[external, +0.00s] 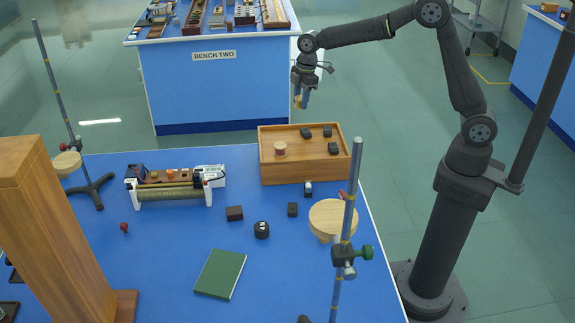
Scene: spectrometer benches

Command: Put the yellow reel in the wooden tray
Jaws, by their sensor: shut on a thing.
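My gripper (302,100) hangs above and behind the wooden tray, fingers pointing down. It is shut on a small yellowish-tan thing that looks like the yellow reel (298,102), partly hidden by the fingers. The wooden tray (305,175) sits at the back right of the blue bench. It holds a reel with a pinkish middle (280,149) at its left and several small dark blocks (332,148) toward its right. The held reel is clear of the tray, seen well above its back wall.
A metal rod stand (349,215) with a round wooden disc (333,217) stands in front of the tray. Small dark blocks (234,213), a green book (220,273) and a coil instrument (170,192) lie on the bench. The tray's middle floor looks free.

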